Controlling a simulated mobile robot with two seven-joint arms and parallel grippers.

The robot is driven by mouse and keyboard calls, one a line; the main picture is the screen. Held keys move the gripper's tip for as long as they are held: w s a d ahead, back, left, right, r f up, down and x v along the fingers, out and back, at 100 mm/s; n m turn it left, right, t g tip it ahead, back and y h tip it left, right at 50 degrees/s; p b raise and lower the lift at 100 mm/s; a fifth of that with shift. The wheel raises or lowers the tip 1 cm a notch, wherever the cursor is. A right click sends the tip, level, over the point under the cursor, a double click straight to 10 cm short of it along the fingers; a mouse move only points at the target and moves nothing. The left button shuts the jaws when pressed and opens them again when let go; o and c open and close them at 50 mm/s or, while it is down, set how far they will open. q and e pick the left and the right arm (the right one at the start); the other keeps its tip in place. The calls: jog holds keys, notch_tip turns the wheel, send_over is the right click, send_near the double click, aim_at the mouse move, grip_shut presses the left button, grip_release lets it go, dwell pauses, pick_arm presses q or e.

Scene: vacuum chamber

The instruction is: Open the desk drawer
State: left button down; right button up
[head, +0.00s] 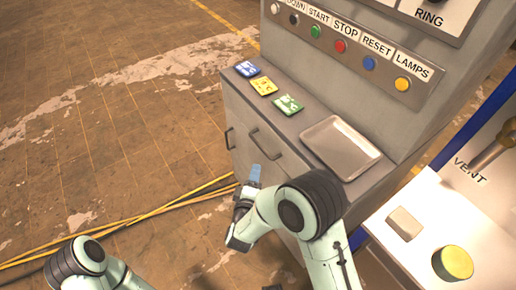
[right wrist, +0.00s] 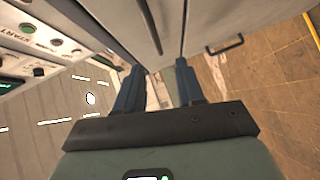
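The grey desk (head: 290,165) under the control panel has two dark bar handles on its front face. The left handle (head: 228,139) is clear of my arm. The right handle (head: 264,147) is just above my right gripper (head: 254,174) in the head view. In the right wrist view, my right gripper (right wrist: 158,88) has its two blue fingers apart with nothing between the tips. One handle (right wrist: 150,26) lies ahead, roughly in line with the gap, and the other (right wrist: 225,45) lies further right. The drawer front looks flush. My left gripper is out of view.
Blue, yellow and green cards (head: 263,86) and a metal tray (head: 341,146) are on the desk top. Yellow cables (head: 150,209) run along the floor. A white surface with a yellow round object (head: 453,263) stands at right.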

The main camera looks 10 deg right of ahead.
aim_at(260, 146)
jog(key=x, duration=1.3)
jog(key=shift+w+r, duration=0.15)
jog(key=shift+r, duration=0.15)
grip_shut()
